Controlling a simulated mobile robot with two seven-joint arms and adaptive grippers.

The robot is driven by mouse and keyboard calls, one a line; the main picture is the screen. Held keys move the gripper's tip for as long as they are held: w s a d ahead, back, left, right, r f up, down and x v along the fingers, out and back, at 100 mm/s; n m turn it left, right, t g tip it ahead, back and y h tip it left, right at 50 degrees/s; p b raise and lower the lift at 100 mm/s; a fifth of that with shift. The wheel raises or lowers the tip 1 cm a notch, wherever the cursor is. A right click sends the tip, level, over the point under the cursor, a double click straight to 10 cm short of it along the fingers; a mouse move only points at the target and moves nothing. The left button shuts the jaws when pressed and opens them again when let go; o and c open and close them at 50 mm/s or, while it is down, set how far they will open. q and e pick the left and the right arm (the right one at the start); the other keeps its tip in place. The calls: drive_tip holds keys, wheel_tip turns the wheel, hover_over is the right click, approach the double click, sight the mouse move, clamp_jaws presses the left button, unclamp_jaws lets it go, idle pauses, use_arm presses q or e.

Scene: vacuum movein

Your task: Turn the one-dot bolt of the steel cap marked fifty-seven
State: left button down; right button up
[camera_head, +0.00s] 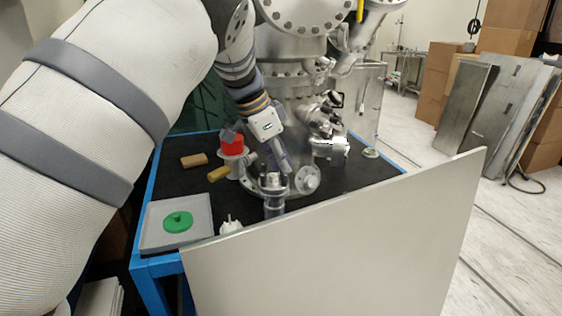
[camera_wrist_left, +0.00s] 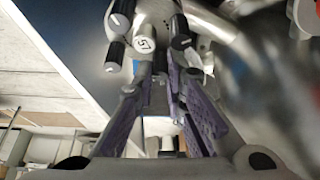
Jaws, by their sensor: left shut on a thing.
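The steel cap marked 57 (camera_wrist_left: 147,43) shows in the left wrist view just beyond my fingertips. Dark bolts stand around it, one at left (camera_wrist_left: 115,51) and one at right (camera_wrist_left: 180,42); their dots are too small to read. My left gripper (camera_wrist_left: 162,78) is shut on what looks like a bolt of this cap, mostly hidden between the purple finger pads. In the head view the left gripper (camera_head: 281,168) points down at a steel fitting (camera_head: 274,204) at the table's front. I cannot tell which bolt is held. My right gripper is not in view.
A grey tray (camera_head: 152,232) with a green part (camera_head: 178,222) lies at the table's left. A red-topped flange piece (camera_head: 233,147) and a wooden block (camera_head: 194,160) stand behind it. A large metal panel (camera_head: 340,255) blocks the front. The steel chamber (camera_head: 293,77) rises behind.

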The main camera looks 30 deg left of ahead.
use_arm(q)
drive_tip(key=m+g, duration=0.1)
drive_tip(key=m, duration=0.2)
drive_tip(key=shift+w+f+h, duration=0.1)
drive_tip(key=shift+h, duration=0.3)
drive_tip(key=shift+m+g+h+b, duration=0.4)
drive_tip(key=shift+m+b, duration=0.05)
drive_tip(key=shift+m, duration=0.95)
drive_tip(key=c, duration=1.9)
unclamp_jaws()
drive_tip(key=v, duration=0.7)
drive_tip(key=shift+a+r, duration=0.1)
drive_tip(key=shift+r, duration=0.3)
